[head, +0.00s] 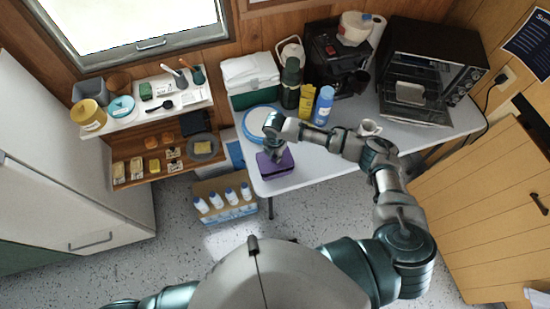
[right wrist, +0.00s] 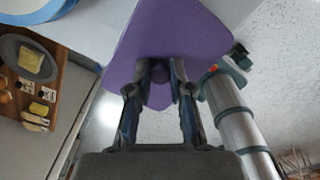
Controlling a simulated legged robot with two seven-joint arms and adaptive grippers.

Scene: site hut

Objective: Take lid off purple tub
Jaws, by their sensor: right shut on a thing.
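The purple tub (head: 276,168) stands at the left front corner of the white table. My right gripper (head: 274,154) is right above it, pointing down. In the right wrist view the purple lid (right wrist: 175,35) fills the top middle, with a small round knob (right wrist: 159,72) on it. My right gripper (right wrist: 160,80) is shut on this knob, one finger on each side. I cannot tell whether the lid still rests on the tub. My left gripper is not in view; only part of that arm shows at bottom left.
A blue-rimmed plate (head: 259,123) lies just behind the tub. A toaster oven (head: 432,62) is open at right.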

